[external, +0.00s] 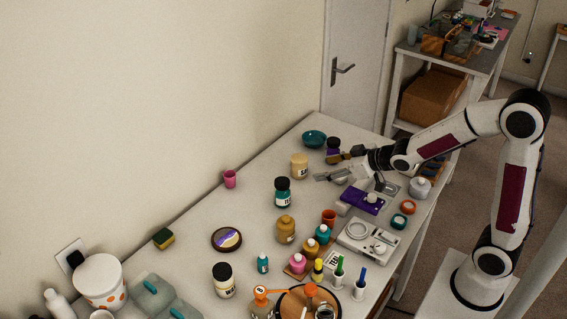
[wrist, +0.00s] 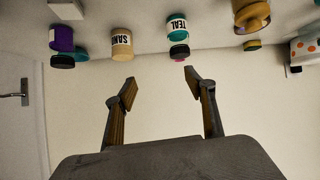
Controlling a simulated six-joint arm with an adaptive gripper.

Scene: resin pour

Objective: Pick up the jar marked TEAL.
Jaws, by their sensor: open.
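The jar marked TEAL (external: 282,198) stands upright on the table, a teal jar with a dark lid. In the wrist view, which is upside down, the TEAL jar (wrist: 177,31) has its label facing me, above and beyond the right fingertip. My gripper (external: 331,168) is open and empty, at the right of the SAND jar in the external view. In the wrist view my gripper (wrist: 160,80) has its fingers spread, with only wall between them. The TEAL jar is apart from the fingers.
A purple jar (external: 333,147) and a teal bowl (external: 314,139) are behind. A mustard jar (external: 286,230) stands in front of the TEAL jar. Free table lies left of it.

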